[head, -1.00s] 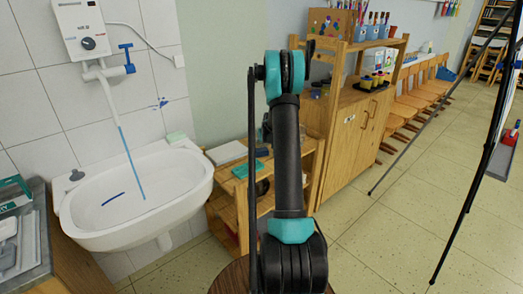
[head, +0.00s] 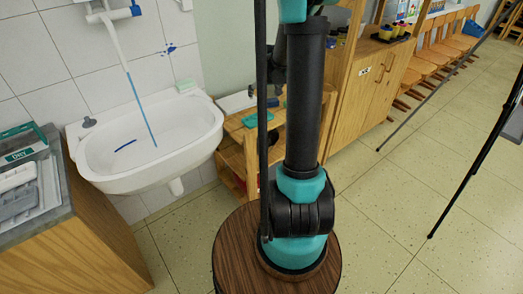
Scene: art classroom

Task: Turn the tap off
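The tap (head: 119,14) is on the tiled wall at the top left of the head view, with its blue handle end at the right. The top of the unit above it is cut off by the frame edge. A blue stream (head: 141,105) runs down from the spout into the white sink (head: 180,137), so water appears to flow. My arm stands upright in the middle of the view, well to the right of the sink. My gripper cannot be made out; the arm's upper end leaves the frame.
A counter (head: 100,240) with grey trays (head: 18,185) stands at the left. A low wooden shelf (head: 235,150) is right of the sink, before a wooden cabinet (head: 365,95). Dark stand legs (head: 470,165) are at the right. The floor between is free.

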